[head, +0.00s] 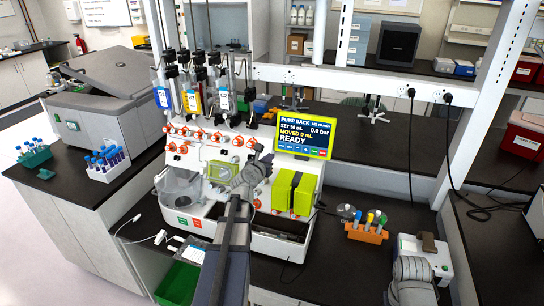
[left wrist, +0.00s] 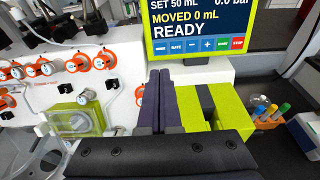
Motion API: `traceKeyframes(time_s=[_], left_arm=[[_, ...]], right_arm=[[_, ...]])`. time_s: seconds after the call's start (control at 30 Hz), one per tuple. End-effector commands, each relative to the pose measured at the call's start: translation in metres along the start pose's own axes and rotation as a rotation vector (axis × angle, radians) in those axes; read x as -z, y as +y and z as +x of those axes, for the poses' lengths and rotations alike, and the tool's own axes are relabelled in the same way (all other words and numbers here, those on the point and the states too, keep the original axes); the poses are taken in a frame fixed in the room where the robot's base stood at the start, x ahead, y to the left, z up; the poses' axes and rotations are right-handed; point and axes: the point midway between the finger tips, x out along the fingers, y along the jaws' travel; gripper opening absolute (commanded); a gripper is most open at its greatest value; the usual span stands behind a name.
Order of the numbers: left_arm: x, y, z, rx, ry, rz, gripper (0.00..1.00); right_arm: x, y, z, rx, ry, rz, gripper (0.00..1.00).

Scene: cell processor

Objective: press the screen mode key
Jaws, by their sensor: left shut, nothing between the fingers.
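The pump screen (head: 304,137) has a lime-green frame and reads READY, MOVED 0 mL. A row of keys runs along its lower edge. The blue MODE key (left wrist: 160,49) is the leftmost of the row in the left wrist view, and it shows small in the head view (head: 282,146). My left gripper (left wrist: 159,74) is shut and empty. Its dark fingertips point toward the screen, just below the MODE key in that view, and appear apart from it. In the head view my left gripper (head: 262,152) is left of and below the screen. My right gripper is not visible.
The white machine front carries several orange-ringed valves (left wrist: 77,64). Lime-green pump blocks (head: 293,192) stand below the screen. An orange tube rack (head: 366,232) stands on the dark bench to the right. Clear bench (head: 390,150) lies behind and right of the screen.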

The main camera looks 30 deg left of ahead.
Motion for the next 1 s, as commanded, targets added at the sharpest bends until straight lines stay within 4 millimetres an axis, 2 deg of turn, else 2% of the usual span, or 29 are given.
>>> traceKeyframes(time_s=[0.03, 0.2, 0.5, 0.7, 1.0], left_arm=[[0.001, 0.001, 0.015, 0.001, 0.0, 0.0, 0.0], [0.002, 0.001, 0.051, 0.001, 0.0, 0.0, 0.0], [0.001, 0.001, 0.103, 0.001, 0.0, 0.0, 0.0], [0.001, 0.0, 0.119, 0.0, 0.0, 0.0, 0.0], [0.0, 0.0, 0.123, 0.0, 0.0, -0.001, 0.0]], right_arm=[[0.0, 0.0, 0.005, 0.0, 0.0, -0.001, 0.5], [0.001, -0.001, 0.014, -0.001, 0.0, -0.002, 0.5], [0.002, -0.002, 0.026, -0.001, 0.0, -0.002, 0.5], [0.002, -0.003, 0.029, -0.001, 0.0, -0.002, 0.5], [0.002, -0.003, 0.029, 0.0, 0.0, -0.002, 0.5]])
